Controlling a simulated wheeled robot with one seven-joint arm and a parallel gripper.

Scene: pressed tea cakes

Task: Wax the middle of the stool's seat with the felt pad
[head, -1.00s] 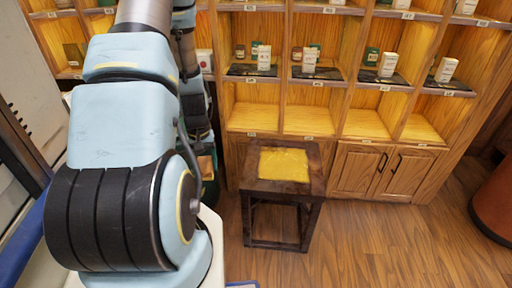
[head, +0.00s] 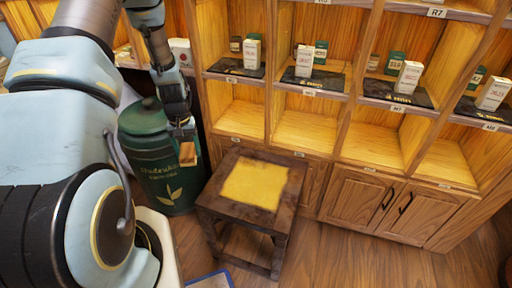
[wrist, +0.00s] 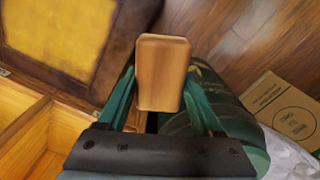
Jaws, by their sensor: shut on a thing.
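The stool's seat (head: 222,207) is dark brown wood with a yellow square (head: 255,182) in its middle. In the wrist view the seat's dark edge (wrist: 122,28) and the yellow square (wrist: 65,35) show at upper left. My gripper (head: 184,140) hangs to the left of the stool, apart from the seat and in front of a green canister. It is shut on a wooden block (head: 187,154), which looks like the felt pad's handle. In the wrist view the block (wrist: 162,70) sits between the fingers of my gripper (wrist: 161,88). No felt face is visible.
The green canister (head: 172,190) stands on the floor left of the stool. Wooden shelves (head: 300,128) with black trays and small boxes rise behind it. A cardboard box (wrist: 285,108) and white wrapping lie right in the wrist view. Floor right of the stool is clear.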

